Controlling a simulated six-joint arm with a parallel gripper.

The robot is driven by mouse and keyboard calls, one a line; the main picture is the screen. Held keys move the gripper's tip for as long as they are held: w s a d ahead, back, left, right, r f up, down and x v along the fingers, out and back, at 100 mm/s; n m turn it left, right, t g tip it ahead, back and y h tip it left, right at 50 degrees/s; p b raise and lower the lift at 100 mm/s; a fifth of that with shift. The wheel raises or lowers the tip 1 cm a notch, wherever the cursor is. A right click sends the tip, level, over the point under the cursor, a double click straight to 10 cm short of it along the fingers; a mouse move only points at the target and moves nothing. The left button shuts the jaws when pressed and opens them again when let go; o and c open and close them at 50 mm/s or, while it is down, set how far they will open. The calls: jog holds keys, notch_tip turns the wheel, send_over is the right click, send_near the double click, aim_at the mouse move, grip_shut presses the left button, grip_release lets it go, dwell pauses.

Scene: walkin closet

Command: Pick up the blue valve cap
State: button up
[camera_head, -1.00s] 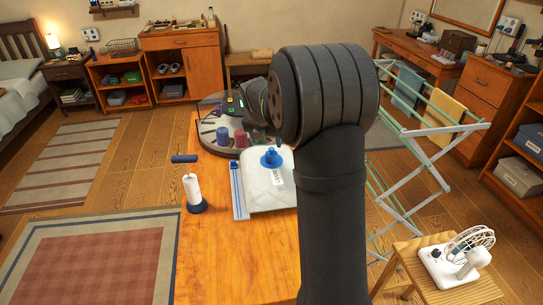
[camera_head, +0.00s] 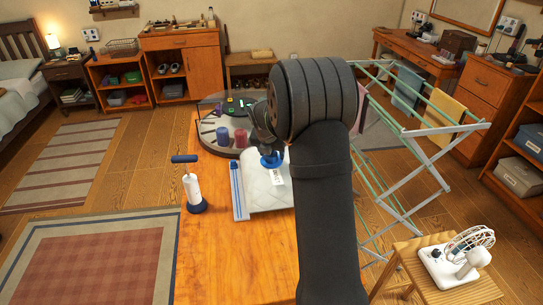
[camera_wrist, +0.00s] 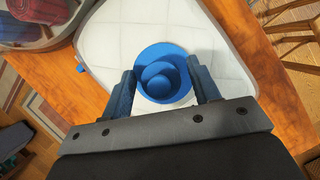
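The blue valve cap (camera_head: 271,161) sits on the white quilted bag (camera_head: 257,196) on the wooden table. In the wrist view the cap (camera_wrist: 160,72) shows as a round blue knob on a wider blue disc. My gripper (camera_wrist: 164,84) is open, with one finger to the left and one to the right of the cap. A gap shows between the cap and each finger. In the head view my gripper (camera_head: 266,145) is just above the cap and partly hides it; my arm hides the right part of the bag.
A blue slider strip (camera_head: 238,190) runs along the bag's left edge. Behind is a round clear-walled tray (camera_head: 207,140) holding a red and a blue cylinder. The table's front is clear.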

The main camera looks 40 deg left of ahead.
jog(key=c, duration=0.8)
jog(key=shift+o, duration=0.2)
jog(key=shift+r, duration=0.15)
